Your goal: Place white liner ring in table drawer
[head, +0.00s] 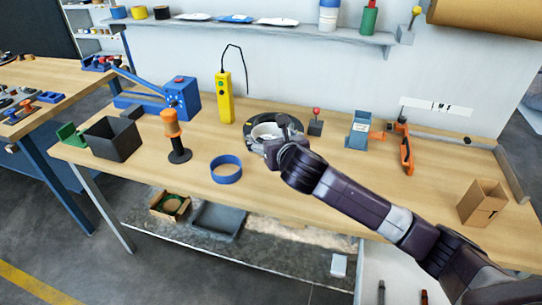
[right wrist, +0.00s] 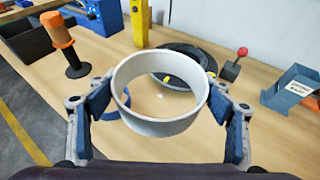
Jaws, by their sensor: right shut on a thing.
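The white liner ring (right wrist: 160,122) is held between the two blue-padded fingers of my right gripper (right wrist: 160,100) in the right wrist view. It is tilted open toward the camera and appears to be above the wooden table. In the head view, my right gripper (head: 272,146) is over the middle of the workbench (head: 200,195), with the white ring partly hidden by the gripper. My left gripper is not in view.
A black round base (right wrist: 182,62) lies behind the ring. A blue ring (head: 226,170) lies left of my gripper. An orange-handled stand (head: 173,138), a dark bin (head: 112,138), a yellow control pendant (head: 225,97) and a cardboard box (head: 483,203) stand around. The front middle is fairly clear.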

